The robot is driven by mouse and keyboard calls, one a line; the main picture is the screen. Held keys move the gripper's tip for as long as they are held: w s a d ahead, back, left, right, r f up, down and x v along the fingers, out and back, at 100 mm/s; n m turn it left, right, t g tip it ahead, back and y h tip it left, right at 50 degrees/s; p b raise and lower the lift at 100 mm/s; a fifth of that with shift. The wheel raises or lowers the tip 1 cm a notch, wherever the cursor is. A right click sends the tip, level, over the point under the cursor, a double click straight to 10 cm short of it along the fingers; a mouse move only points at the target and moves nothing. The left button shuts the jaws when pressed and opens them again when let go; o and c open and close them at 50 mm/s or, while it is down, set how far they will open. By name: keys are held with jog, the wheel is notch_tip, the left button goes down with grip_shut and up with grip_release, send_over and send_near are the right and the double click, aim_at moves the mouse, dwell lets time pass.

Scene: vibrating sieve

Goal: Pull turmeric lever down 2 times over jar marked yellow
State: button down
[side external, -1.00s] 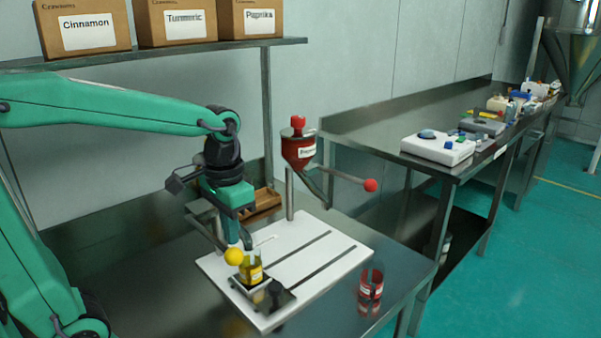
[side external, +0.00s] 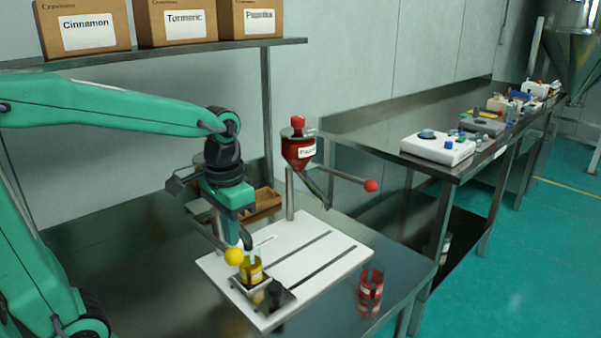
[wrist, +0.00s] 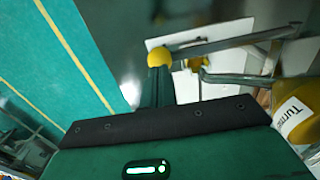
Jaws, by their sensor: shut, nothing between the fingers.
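The turmeric lever is a grey bar with a yellow ball end (side external: 234,256), low beside the jar in the side view. The ball also shows in the wrist view (wrist: 162,57), just beyond my fingertips. My gripper (side external: 240,236) is shut and empty, close above the ball; I cannot tell whether it touches. The jar with yellow contents (side external: 251,273) stands upright in a small holder on the white board (side external: 340,255). The turmeric dispenser with its label (wrist: 297,118) shows at the right of the wrist view. My arm mostly hides it in the side view.
A red paprika dispenser (side external: 297,150) stands behind the board, its red-balled lever (side external: 370,186) reaching right. A red-marked jar (side external: 370,284) stands on the metal table right of the board. A black knob (side external: 275,289) sits on the holder. Labelled boxes (side external: 180,22) are on the shelf.

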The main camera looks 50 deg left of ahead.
aim_at(233, 249)
jog(key=shift+f, duration=0.6)
jog(key=shift+f, duration=2.45)
jog(key=shift+r, duration=4.8)
